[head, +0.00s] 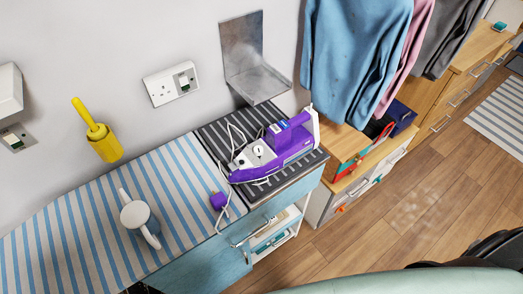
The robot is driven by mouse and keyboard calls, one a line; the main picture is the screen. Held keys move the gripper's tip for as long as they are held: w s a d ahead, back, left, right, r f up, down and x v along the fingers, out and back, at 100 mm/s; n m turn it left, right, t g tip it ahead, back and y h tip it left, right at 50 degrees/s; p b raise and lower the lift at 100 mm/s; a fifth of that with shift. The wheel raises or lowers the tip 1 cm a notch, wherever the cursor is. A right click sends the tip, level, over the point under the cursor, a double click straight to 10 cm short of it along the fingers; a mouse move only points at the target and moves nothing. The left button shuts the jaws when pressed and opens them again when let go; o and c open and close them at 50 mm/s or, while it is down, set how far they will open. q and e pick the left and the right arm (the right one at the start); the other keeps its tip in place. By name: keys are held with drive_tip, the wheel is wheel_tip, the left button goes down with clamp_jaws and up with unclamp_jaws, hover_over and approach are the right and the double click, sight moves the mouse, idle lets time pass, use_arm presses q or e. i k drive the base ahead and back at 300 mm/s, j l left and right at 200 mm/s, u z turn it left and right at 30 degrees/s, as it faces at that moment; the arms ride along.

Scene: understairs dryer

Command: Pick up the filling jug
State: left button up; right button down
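The filling jug (135,214) is a small white jug with a handle. It stands on the blue-and-white striped cover (88,240) at the left of the worktop, with its handle towards the lower right and a thin spout rising at its upper left. Nothing is touching it apart from the cover. Neither of my grippers shows in the head view.
A purple iron (275,150) rests on a dark striped mat (222,138) right of the jug; its cord and purple plug (219,200) lie between them. A yellow holder (105,145) with a brush is on the wall behind. Clothes (350,60) hang right.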

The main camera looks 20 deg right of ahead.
sight(136, 217)
drive_tip(key=j+u, duration=0.1)
drive_tip(key=u, duration=0.25)
drive_tip(key=k+j+u, duration=0.1)
drive_tip(key=u, duration=0.2)
drive_tip(key=z, duration=1.4)
drive_tip(key=u, duration=1.4)
